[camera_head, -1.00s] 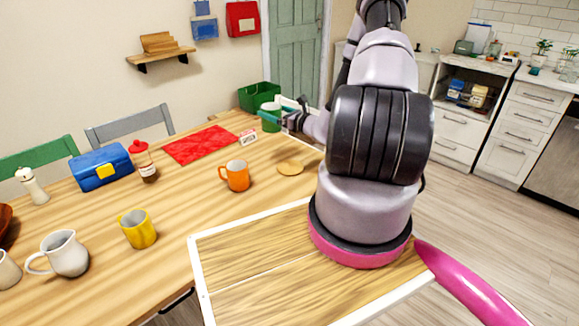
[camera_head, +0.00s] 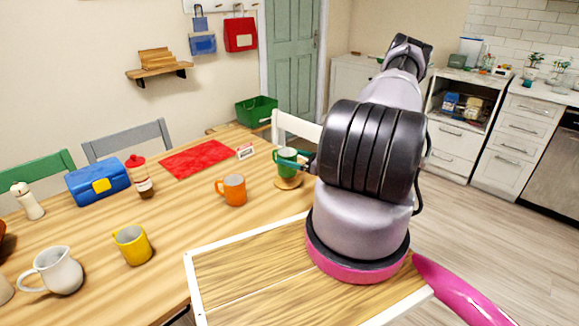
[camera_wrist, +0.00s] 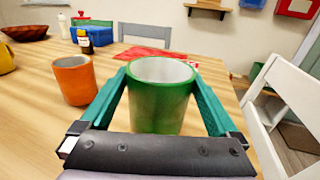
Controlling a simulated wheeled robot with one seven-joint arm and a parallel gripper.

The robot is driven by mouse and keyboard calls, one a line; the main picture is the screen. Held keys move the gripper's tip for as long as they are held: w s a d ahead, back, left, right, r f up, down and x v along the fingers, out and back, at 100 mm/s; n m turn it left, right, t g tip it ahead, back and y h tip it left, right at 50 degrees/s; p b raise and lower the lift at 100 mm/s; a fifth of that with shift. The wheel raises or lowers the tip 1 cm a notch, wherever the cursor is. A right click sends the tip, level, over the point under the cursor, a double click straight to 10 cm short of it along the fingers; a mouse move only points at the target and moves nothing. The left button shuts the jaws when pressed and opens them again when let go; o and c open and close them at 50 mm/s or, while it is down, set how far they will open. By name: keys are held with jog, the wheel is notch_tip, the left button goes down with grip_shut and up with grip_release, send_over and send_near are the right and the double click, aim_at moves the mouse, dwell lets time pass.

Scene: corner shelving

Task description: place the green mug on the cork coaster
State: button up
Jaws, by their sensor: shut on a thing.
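The green mug (camera_head: 285,160) is upright, right of the orange mug in the head view. My gripper (camera_wrist: 160,78) is shut on it, with one teal finger on each side of the mug in the wrist view. The mug looks empty inside. The cork coaster (camera_head: 289,184) lies on the table directly below the mug in the head view, its far part covered by the mug. I cannot tell whether the mug's base touches it. The coaster is hidden in the wrist view.
An orange mug (camera_head: 232,190) stands left of the coaster and shows left of my gripper in the wrist view (camera_wrist: 73,80). A red mat (camera_head: 196,159), a small sign (camera_head: 245,151) and a white chair (camera_head: 296,128) are behind. The table between orange and yellow mugs (camera_head: 132,244) is clear.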

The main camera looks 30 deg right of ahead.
jog(key=shift+f, duration=1.7)
jog(key=shift+f, duration=0.15)
jog(key=o, duration=1.4)
